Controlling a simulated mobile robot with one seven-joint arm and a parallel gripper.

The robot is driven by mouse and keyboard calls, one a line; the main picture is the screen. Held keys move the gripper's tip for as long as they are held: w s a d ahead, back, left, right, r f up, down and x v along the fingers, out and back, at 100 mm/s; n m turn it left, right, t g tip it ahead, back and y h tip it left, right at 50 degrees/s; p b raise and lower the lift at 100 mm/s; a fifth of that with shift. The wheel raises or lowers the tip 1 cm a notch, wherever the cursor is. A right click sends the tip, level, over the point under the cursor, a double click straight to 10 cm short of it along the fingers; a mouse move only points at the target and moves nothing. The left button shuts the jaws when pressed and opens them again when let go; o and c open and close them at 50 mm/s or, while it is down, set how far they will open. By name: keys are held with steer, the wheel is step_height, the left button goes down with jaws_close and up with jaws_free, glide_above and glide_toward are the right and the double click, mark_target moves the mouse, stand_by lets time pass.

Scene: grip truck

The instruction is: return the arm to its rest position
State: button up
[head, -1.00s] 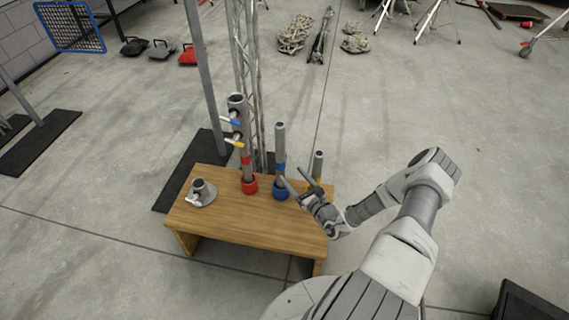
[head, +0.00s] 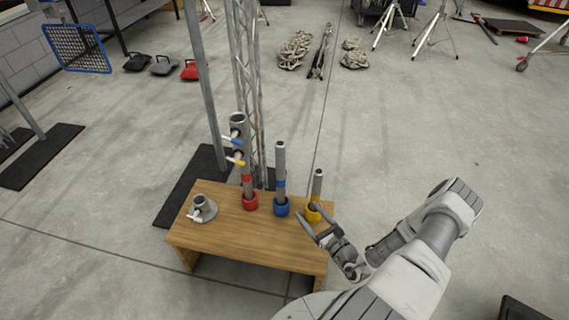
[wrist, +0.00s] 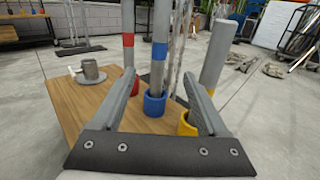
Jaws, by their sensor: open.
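My gripper (head: 315,224) is open and empty near the front right of the wooden bench (head: 235,238). In the head view its fingers are just in front of the yellow-ringed post (head: 317,190). In the wrist view the two open fingers frame the blue-ringed post (wrist: 160,50), with the yellow ring (wrist: 187,124) partly behind the right finger. My arm reaches in from the lower right, bent at the elbow.
A truss tower (head: 246,80) rises behind. Open concrete floor lies right of the bench.

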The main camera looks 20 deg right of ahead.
steer(key=shift+r, duration=0.1)
steer(key=a+r+n+g+y+p, duration=0.1)
steer(key=a+r+n+g+y, duration=0.25)
steer(key=r+n, duration=0.3)
steer(key=s+a+r+n+g+y, duration=0.1)
steer(key=a+r+n+g+y, duration=0.3)
steer(key=r, duration=0.4)
steer(key=a+r+n+g+y+p, duration=0.1)
steer(key=a+r+n+g+y, duration=0.1)
steer(key=a+r+n+g, duration=0.4)
steer(key=s+a+r+n+t+h+b, duration=0.1)
steer(key=s+r+n+h, duration=0.7)
steer(key=r, duration=0.4)
steer(key=s+a+r+n+t+h+b, duration=0.15)
steer(key=s+r+n+h, duration=0.35)
steer(key=s+r+n, duration=0.65)
step_height(320, 180, up, 21)
steer(key=w+m+g+p, duration=0.1)
steer(key=m+p, duration=0.1)
steer(key=p, duration=1.8)
steer(key=shift+w+d, duration=0.2)
steer(key=shift+w, duration=0.05)
